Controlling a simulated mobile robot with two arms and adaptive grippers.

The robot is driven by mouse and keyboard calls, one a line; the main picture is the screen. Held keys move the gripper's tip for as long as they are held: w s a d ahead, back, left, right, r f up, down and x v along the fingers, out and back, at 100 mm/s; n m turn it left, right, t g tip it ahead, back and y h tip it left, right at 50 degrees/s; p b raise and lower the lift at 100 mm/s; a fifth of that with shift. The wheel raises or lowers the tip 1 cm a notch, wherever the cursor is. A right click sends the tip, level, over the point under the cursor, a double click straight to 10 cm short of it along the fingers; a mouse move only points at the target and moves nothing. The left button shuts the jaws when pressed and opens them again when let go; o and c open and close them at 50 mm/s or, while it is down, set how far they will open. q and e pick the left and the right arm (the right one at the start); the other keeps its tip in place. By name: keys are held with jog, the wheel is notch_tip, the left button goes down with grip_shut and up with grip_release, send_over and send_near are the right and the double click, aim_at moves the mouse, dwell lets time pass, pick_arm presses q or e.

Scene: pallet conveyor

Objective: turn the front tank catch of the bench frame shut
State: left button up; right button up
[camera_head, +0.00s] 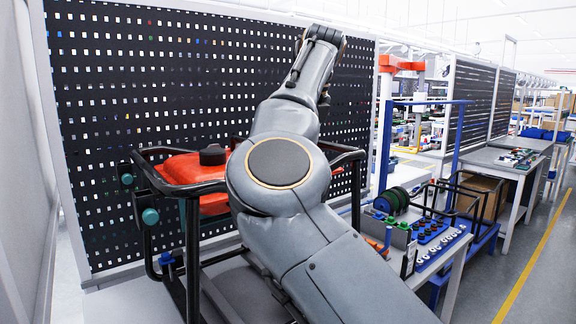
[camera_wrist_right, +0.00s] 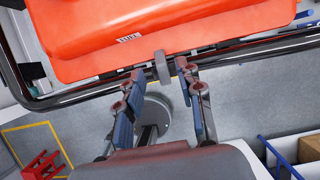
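The red fuel tank (camera_head: 190,172) with a black cap (camera_head: 212,155) sits in the black tubular bench frame (camera_head: 192,250) in the head view, partly hidden by my right arm. In the right wrist view the orange-red tank (camera_wrist_right: 190,22) bears a FUEL label, with the black frame tube (camera_wrist_right: 90,95) along its edge. A small grey catch (camera_wrist_right: 161,68) stands at the tube. My right gripper (camera_wrist_right: 160,75) is open, its fingertips on either side of the catch, with a visible gap at least on the left. Contact on the right is unclear. My left gripper is not in view.
A dark perforated panel (camera_head: 100,90) stands behind the frame. A red stool (camera_wrist_right: 42,165) stands on the floor. The aisle at far right is clear.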

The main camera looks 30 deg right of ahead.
jog(key=v, duration=0.8)
jog(key=shift+s, duration=0.1)
